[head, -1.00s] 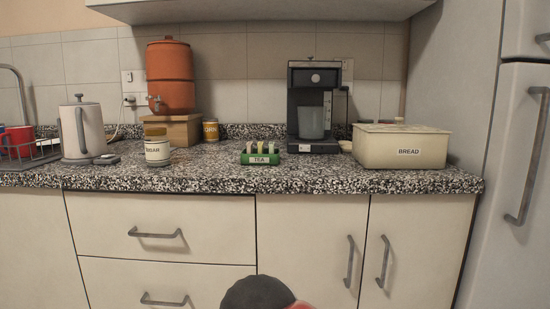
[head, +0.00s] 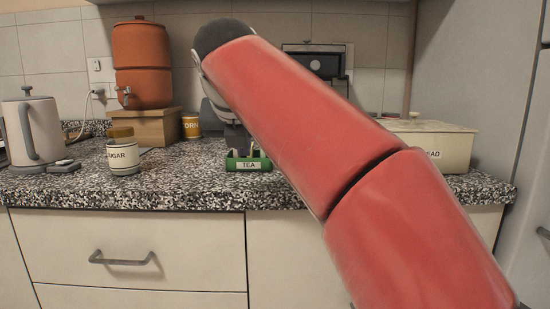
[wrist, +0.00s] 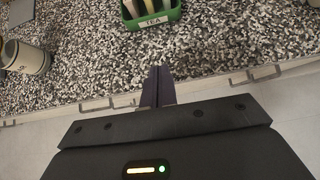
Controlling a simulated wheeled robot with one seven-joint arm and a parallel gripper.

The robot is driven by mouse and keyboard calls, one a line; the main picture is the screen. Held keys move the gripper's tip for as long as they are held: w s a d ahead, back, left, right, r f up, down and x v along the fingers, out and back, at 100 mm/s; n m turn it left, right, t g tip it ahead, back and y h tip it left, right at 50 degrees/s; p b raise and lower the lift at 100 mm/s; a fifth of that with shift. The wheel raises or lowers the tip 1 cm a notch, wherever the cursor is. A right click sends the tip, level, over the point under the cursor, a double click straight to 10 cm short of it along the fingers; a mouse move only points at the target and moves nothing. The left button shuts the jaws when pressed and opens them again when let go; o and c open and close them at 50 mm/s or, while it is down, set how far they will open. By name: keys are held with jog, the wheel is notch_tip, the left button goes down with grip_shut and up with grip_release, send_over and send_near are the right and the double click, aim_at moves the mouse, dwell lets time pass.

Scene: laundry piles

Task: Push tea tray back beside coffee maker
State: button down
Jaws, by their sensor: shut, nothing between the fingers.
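The green tea tray (head: 249,163), labelled TEA and holding several packets, sits near the front of the speckled counter. It also shows at the top of the wrist view (wrist: 153,17). The coffee maker (head: 314,58) stands behind and to the right, mostly hidden by my red arm. My gripper (wrist: 157,72) is shut and empty in the wrist view, with its tips pointing at the tray and a gap of counter between. In the head view my gripper is largely hidden behind my arm.
A sugar jar (head: 123,157) stands left of the tray; a kettle (head: 33,130) is farther left. A corn can (head: 191,126) and a clay dispenser (head: 141,65) on a wooden box (head: 146,127) stand behind. The bread box (head: 448,148) is at right.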

jog(key=b, duration=0.2)
send_near(250, 172)
jog(key=f, duration=0.3)
jog(key=shift+s+f, duration=0.2)
jog(key=shift+f, duration=0.2)
jog(key=w, duration=0.3)
jog(key=shift+w+d+f, duration=0.1)
jog(key=shift+w+f, duration=0.05)
jog(key=shift+w, duration=0.1)
jog(key=shift+w+p, duration=0.3)
jog(key=shift+w, duration=0.2)
